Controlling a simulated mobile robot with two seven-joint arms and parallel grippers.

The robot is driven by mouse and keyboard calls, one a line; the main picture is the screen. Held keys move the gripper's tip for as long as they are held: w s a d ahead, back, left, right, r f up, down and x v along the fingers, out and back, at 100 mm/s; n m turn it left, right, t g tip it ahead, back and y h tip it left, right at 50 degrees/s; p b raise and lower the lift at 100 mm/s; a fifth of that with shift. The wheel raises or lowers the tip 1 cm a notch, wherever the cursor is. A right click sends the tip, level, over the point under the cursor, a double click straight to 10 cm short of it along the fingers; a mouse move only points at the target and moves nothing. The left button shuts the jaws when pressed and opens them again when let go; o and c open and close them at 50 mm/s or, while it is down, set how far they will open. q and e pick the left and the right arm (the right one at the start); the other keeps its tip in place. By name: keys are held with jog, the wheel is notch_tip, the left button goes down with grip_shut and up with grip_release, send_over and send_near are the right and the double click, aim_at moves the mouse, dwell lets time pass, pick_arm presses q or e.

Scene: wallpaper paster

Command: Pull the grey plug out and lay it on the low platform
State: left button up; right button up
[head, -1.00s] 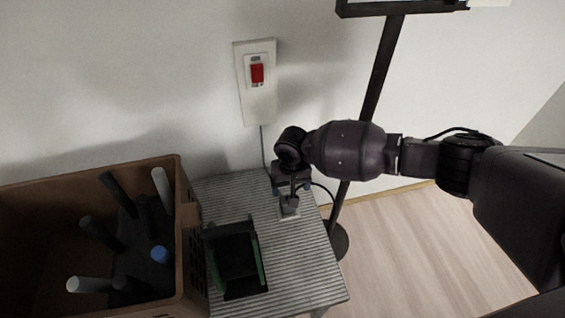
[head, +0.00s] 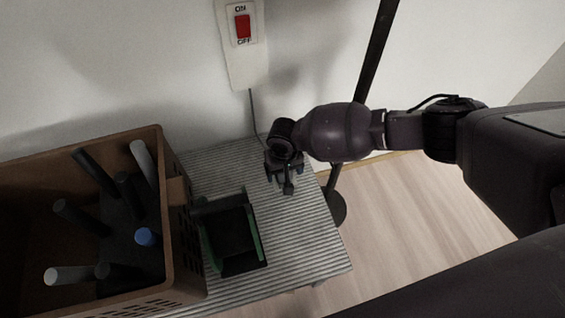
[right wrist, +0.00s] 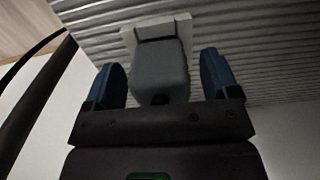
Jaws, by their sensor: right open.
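The grey plug (right wrist: 161,70) shows in the right wrist view, with a white socket piece (right wrist: 129,40) behind its far end. My right gripper (right wrist: 168,80) is open, with one blue fingertip on each side of the plug and a visible gap on both sides. In the head view my right gripper (head: 285,175) is over the back right part of a low, ribbed grey top (head: 300,240), perhaps the low platform. A small dark part of the plug (head: 289,188) shows below the gripper there; the socket is hidden. My left gripper is out of view.
A black tray with green sides (head: 262,258) sits on the ribbed top. A red switch (head: 243,27) is on the wall, and a dark stand pole (head: 378,50) rises right. The ribbed top's front right is clear.

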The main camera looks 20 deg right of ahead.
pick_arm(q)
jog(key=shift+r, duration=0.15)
pick_arm(e)
jog(key=shift+f, duration=0.2)
jog(key=shift+c, duration=0.3)
jog(key=c, duration=1)
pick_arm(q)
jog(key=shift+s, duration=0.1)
pick_arm(e)
jog(key=shift+c, duration=0.2)
jog(key=shift+r, duration=0.15)
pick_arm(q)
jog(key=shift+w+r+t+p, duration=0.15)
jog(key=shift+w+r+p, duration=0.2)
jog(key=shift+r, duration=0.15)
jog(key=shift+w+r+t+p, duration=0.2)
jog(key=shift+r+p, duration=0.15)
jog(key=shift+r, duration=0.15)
pick_arm(e)
jog(key=shift+r, duration=1.15)
